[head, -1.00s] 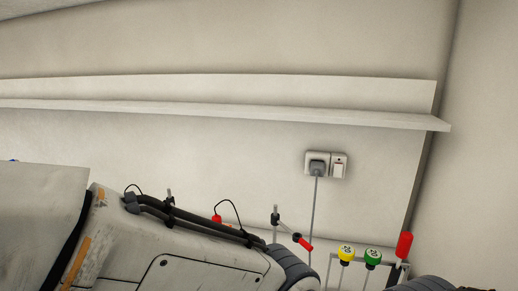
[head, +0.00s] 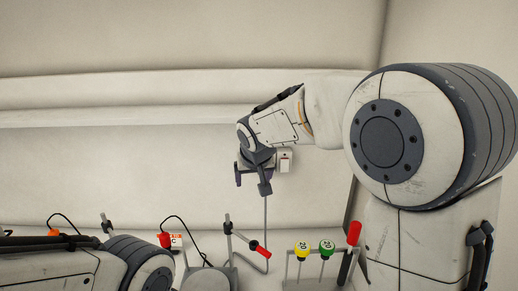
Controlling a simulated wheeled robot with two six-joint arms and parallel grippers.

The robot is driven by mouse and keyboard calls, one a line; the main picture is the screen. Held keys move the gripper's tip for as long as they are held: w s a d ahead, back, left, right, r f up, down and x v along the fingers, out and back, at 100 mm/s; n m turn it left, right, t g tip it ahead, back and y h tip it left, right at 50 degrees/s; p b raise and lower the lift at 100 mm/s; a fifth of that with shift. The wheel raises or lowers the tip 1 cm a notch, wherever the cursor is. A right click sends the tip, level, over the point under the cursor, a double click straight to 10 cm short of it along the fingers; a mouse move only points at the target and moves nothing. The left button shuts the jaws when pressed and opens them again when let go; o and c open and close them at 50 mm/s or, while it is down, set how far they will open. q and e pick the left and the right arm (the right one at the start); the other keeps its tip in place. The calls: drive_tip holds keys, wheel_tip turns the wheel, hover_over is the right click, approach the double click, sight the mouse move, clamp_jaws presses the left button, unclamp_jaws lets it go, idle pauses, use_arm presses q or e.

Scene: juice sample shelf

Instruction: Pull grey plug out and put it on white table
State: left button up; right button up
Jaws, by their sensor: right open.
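My right gripper (head: 252,183) is in front of the wall socket panel, with its two dark fingers apart and pointing down. It covers the grey plug, so I cannot tell whether the fingers are around it or touching it. The grey cable (head: 265,220) hangs from behind the gripper along the wall and bends near the bottom. The right part of the socket panel (head: 285,160), with its switch, shows beside the gripper. Part of my left arm shows at the lower left, but its gripper is out of view. I cannot clearly make out the white table.
A rack (head: 292,272) holds yellow (head: 303,251) and green (head: 327,247) round-topped items. A red-handled item (head: 354,233) stands right of them. A stand with a red-tipped arm (head: 260,249) is left of the rack. A long white shelf (head: 100,117) runs above the socket.

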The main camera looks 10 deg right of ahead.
drive_tip(key=w+d+r+m+t, duration=0.1)
drive_tip(key=w+d+r, duration=0.2)
drive_tip(key=w+d, duration=0.25)
drive_tip(key=shift+m+h, duration=0.3)
drive_tip(key=shift+h, duration=0.1)
drive_tip(key=shift+a+b+x, duration=0.2)
drive_tip(key=shift+b+x, duration=0.15)
drive_tip(key=shift+x, duration=1.95)
drive_tip(key=shift+a+b+x, duration=0.2)
drive_tip(key=shift+b+x, duration=0.1)
drive_tip(key=shift+x, duration=2)
drive_tip(key=shift+r, duration=0.1)
clamp_jaws()
